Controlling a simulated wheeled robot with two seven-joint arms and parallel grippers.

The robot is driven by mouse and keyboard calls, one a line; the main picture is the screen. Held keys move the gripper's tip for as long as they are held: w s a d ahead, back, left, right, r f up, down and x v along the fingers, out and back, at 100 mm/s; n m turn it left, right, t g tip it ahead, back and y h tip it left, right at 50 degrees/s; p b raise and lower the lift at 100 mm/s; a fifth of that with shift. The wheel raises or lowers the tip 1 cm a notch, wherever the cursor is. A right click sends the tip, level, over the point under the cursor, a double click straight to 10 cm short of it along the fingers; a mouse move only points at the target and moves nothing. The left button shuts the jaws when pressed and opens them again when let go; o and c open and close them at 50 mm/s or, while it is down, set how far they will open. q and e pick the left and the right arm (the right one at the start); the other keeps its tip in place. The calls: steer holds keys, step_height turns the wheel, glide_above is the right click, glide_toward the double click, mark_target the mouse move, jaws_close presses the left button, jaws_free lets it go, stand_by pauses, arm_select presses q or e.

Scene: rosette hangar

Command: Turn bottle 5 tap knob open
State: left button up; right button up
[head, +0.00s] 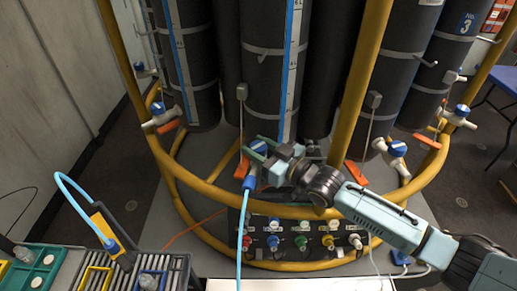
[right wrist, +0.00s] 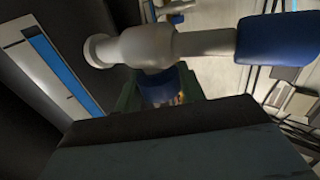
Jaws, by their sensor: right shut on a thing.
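My right gripper (head: 262,152) is at a tap on the front middle of the ring of bottles in the head view. Its jaws are shut on the tap's blue knob (head: 259,146). In the right wrist view the pale grey tap body (right wrist: 170,45) crosses above the jaws, and a blue part of the knob (right wrist: 163,88) shows between the green fingers. A blue hose fitting (head: 249,183) on the tap carries a light blue hose (head: 239,235) running down. I cannot read this bottle's number. My left gripper is not in view.
Yellow rails (head: 290,211) circle the black bottles (head: 267,70). Other blue-knobbed taps stand at left (head: 158,108) and right (head: 398,148). A panel of coloured connectors (head: 300,241) is below. Trays with a hose tool (head: 105,229) fill the lower left.

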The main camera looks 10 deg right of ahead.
steer(key=shift+r, duration=0.2)
steer(key=o, duration=0.9)
steer(key=shift+o, duration=0.4)
steer(key=shift+f, duration=0.15)
steer(key=v, duration=1.3)
steer(key=shift+s, duration=0.2)
